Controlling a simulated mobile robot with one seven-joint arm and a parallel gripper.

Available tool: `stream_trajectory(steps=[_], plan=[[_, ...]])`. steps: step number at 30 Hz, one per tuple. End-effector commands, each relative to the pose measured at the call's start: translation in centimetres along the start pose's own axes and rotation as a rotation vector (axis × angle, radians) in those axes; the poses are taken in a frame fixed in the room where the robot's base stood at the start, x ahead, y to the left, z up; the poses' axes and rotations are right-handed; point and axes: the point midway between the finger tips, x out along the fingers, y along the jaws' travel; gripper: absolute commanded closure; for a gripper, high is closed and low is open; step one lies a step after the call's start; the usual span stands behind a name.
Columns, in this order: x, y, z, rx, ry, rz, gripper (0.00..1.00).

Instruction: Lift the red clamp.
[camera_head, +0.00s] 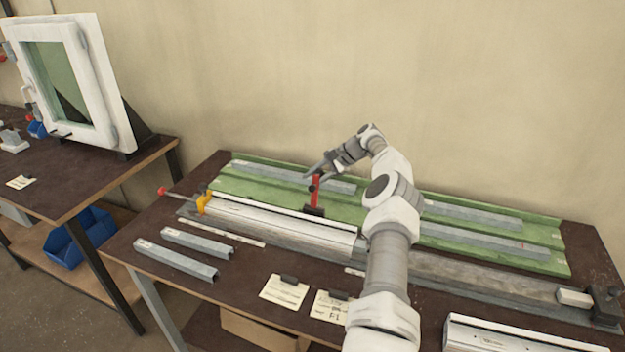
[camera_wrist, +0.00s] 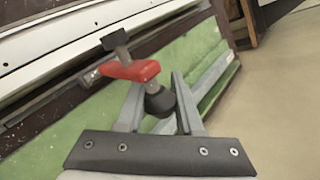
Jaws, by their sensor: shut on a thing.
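The red clamp (camera_head: 315,191) stands upright at the back edge of the white profile, with a dark foot at its lower end. In the wrist view the red clamp (camera_wrist: 131,70) shows a red body, a grey metal bar and a dark round knob. My gripper (camera_head: 312,175) reaches it from the upper right and is at its top end. In the wrist view the two fingers of my gripper (camera_wrist: 158,88) are around the dark knob, shut on the clamp. I cannot tell whether the clamp's foot touches the profile or the bench.
The white profile (camera_head: 275,222) lies along the bench, with a yellow and red clamp (camera_head: 204,203) at its left end. A green board (camera_head: 260,190) with grey bars lies behind. Short grey bars (camera_head: 175,258) and paper notes (camera_head: 284,291) lie in front.

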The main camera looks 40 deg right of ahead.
Motion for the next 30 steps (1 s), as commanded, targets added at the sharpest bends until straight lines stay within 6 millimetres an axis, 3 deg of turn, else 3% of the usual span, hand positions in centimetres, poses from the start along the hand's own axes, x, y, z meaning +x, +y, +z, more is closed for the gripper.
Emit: stream_trajectory(steps=[2, 3, 4, 12, 16, 27, 30], plan=[[0.0, -0.1, 0.0, 0.001, 0.001, -0.004, 1.0], [0.0, -0.1, 0.0, 0.002, 0.001, -0.005, 0.58], [0.0, -0.1, 0.0, 0.001, 0.001, -0.004, 0.52], [-0.1, -0.1, 0.0, 0.001, 0.001, -0.002, 0.52], [-1.2, -0.1, -0.1, 0.0, 0.003, -0.002, 0.52], [-9.1, -0.1, -0.1, 0.0, 0.005, -0.005, 0.52], [-10.4, -0.2, 0.0, 0.001, 0.003, -0.005, 0.52]])
